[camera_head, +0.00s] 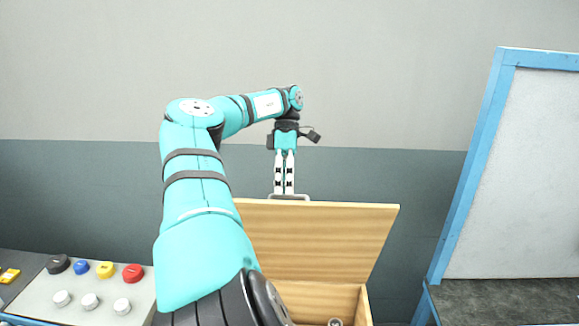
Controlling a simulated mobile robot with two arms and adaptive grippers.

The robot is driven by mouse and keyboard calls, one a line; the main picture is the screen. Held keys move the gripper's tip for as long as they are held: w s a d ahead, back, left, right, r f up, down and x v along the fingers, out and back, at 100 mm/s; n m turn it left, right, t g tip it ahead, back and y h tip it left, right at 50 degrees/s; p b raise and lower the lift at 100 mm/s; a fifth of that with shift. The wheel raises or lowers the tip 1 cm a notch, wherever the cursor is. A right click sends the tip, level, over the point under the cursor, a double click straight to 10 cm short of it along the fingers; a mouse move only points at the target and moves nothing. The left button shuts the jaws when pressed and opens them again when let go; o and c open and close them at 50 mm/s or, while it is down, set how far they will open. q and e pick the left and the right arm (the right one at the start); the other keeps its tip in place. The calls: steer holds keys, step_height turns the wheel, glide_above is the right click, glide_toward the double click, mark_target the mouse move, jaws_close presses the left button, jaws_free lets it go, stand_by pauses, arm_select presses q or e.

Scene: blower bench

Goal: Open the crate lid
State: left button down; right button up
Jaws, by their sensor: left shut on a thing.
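The wooden crate (363,308) stands at the bottom middle of the head view. Its lid (325,240) is raised and stands nearly upright at the back, with its inner face towards me. My left gripper (284,194) points down at the lid's top edge and is shut on the grey lid handle (304,196). My left arm crosses in front of the left part of the lid and crate and hides them. A small round grey thing (335,322) shows inside the crate at the bottom edge of the view. My right gripper is not in view.
A light panel (110,283) with black, blue, yellow and red buttons and several white knobs lies at the lower left. A blue-framed board (520,170) stands at the right beside a dark worktop (510,300). A plain wall is behind.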

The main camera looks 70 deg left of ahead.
arm_select(q)
steer(key=shift+w+a+f+p, duration=0.35)
steer(key=shift+a+f+p, duration=0.25)
steer(key=shift+a+f, duration=0.15)
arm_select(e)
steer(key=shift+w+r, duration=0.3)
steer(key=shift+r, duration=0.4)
arm_select(q)
steer(key=c, duration=1.7)
jaws_free()
steer(key=shift+c, duration=0.2)
steer(key=o, duration=0.4)
steer(key=shift+w+a+f, duration=0.2)
steer(key=shift+a+f, duration=0.15)
steer(key=shift+a, duration=0.25)
steer(key=shift+c, duration=0.2)
steer(key=shift+a, duration=0.15)
steer(key=shift+d+r, duration=0.15)
steer(key=shift+d, duration=0.1)
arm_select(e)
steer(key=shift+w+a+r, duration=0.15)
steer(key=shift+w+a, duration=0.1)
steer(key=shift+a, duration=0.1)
arm_select(q)
steer(key=shift+a, duration=0.1)
